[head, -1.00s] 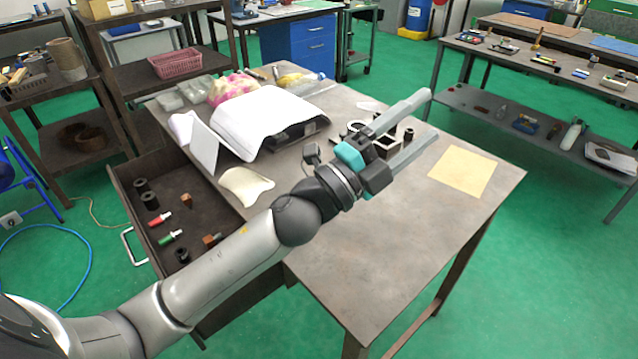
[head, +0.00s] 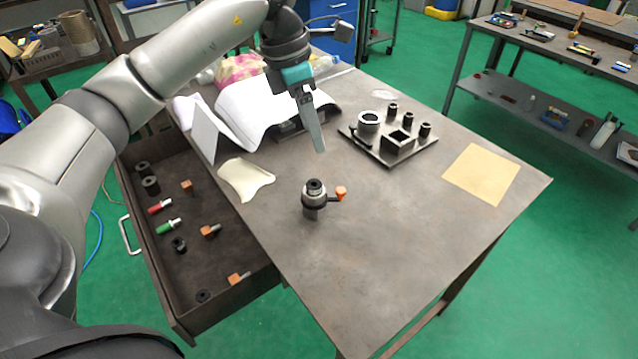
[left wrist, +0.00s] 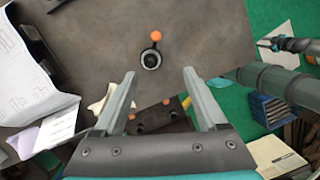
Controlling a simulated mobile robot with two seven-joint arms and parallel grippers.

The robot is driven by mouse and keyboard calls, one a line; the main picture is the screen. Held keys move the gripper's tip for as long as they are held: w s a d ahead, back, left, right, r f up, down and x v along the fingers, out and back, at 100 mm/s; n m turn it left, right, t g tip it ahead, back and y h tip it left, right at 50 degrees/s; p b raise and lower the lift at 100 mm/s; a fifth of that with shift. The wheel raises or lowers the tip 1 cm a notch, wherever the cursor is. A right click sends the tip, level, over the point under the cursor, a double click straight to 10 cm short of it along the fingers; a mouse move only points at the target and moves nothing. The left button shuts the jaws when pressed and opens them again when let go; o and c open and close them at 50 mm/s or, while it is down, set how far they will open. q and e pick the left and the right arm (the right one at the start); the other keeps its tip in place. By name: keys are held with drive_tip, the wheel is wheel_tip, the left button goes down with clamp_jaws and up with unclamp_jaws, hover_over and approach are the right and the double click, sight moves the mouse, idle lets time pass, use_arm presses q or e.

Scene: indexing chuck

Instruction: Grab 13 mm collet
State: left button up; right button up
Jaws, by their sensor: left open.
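Several small black collets stand upright on a dark plate (head: 376,152) at the back right of the bench: a far one (head: 392,110), a middle one (head: 407,121) and a right one (head: 425,130). No size marks are readable, so I cannot tell which is 13 mm. A chuck (head: 313,200) with an orange-knobbed lever (head: 341,192) stands upright mid-bench; it also shows in the left wrist view (left wrist: 151,60). My left gripper (head: 318,148) points down above the bench, behind the chuck and left of the plate. Its fingers are apart and empty in the left wrist view (left wrist: 159,76).
The plate also holds a ring-topped cylinder (head: 368,123) and a square block (head: 398,143). An open drawer (head: 228,262) at left holds several small parts. White paper (head: 243,112) lies behind. A tan sheet (head: 480,174) lies at right. The bench front is clear.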

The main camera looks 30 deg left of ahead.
use_arm(q)
drive_tip(key=a, duration=0.2)
approach(313, 180)
drive_tip(key=shift+y, duration=0.4)
drive_tip(key=f, duration=0.2)
drive_tip(key=d+f, duration=0.1)
drive_tip(key=f, duration=0.2)
drive_tip(key=d+f, duration=0.1)
drive_tip(key=f, duration=0.2)
drive_tip(key=shift+w+d+f, duration=0.15)
drive_tip(key=shift+w+f, duration=0.05)
drive_tip(key=shift+f, duration=0.05)
clamp_jaws()
drive_tip(key=shift+r, duration=0.1)
